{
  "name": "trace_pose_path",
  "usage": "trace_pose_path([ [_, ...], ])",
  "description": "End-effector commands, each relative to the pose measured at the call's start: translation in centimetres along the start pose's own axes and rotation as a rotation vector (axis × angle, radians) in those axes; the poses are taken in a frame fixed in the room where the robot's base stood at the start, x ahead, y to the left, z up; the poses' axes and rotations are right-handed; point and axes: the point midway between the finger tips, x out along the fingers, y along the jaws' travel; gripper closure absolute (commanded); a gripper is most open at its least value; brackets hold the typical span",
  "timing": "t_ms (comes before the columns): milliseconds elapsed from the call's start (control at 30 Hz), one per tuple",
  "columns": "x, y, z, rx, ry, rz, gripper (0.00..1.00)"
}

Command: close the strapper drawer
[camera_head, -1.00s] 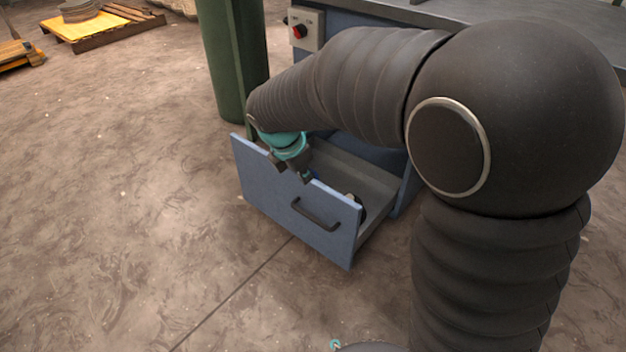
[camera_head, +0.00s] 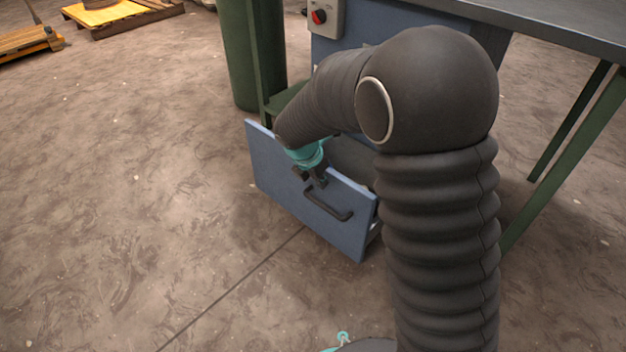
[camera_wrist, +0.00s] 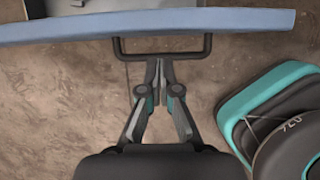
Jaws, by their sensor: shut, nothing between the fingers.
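The strapper drawer has a blue front panel (camera_head: 290,190) with a dark bar handle (camera_head: 327,206). It stands out from the blue cabinet below the grey table. Its interior (camera_head: 352,156) is mostly hidden behind my arm. In the wrist view the panel's top edge (camera_wrist: 200,20) runs across the top, with the handle (camera_wrist: 135,56) just below it. My gripper (camera_head: 318,184) is at the outer side of the panel, near the handle. In the wrist view its shut, empty fingertips (camera_wrist: 160,66) reach the handle bar; I cannot tell whether they touch it.
The grey tabletop (camera_head: 560,24) and its green legs (camera_head: 560,165) are at the right. A control box with a red knob (camera_head: 320,17) is on the cabinet. A green post (camera_head: 250,60) stands behind the drawer. Pallets lie far left. The floor in front is clear.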

Motion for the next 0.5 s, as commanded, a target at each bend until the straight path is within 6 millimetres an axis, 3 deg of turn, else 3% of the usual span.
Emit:
trace_pose_path([
  [200,0.7,0.0,1.9,0.001,0.001,-0.001,1.0],
  [500,0.8,0.0,2.2,0.0,0.001,0.0,1.0],
])
